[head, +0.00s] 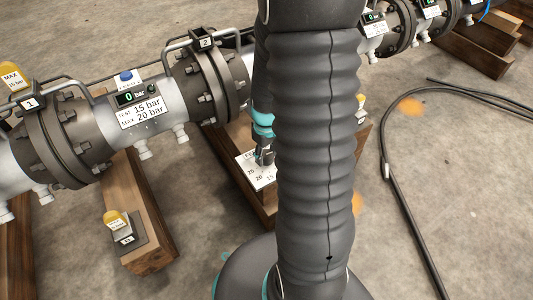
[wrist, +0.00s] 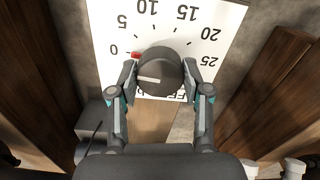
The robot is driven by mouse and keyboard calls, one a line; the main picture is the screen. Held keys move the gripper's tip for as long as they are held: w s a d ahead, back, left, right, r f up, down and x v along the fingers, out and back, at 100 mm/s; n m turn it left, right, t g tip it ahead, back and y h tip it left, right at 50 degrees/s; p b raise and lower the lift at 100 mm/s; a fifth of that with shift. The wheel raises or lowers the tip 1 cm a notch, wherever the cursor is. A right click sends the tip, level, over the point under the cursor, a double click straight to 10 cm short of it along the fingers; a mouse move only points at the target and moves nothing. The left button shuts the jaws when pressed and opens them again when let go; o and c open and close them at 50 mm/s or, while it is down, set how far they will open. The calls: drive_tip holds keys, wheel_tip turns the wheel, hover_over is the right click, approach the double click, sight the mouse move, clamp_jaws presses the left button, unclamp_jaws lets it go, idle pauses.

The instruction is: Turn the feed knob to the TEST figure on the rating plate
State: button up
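The feed knob (wrist: 160,72) is dark and round, with a pale line on its top pointing left. A red mark (wrist: 135,55) at the knob's edge lies beside the 0. My gripper (wrist: 160,78) has one finger on each side of the knob, seemingly touching it. In the head view my gripper (head: 265,155) is over the scale plate (head: 252,173), partly hidden by my arm. The rating plate (head: 144,111) reads TEST 15 bar, MAX 20 bar.
A gauge (head: 132,97) above the rating plate shows 0 bar. A yellow-topped device (head: 117,222) stands on the near beam. A black hose (head: 400,190) lies on the concrete at right.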

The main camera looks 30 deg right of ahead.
drive_tip(key=shift+m, duration=0.3)
drive_tip(key=shift+c, duration=0.3)
drive_tip(key=m, duration=0.6)
drive_tip(key=shift+m, duration=0.3)
drive_tip(key=m, duration=0.6)
drive_tip(key=shift+p, duration=0.3)
drive_tip(key=shift+a, duration=0.1)
drive_tip(key=o, duration=1.2)
drive_tip(key=shift+c, duration=0.2)
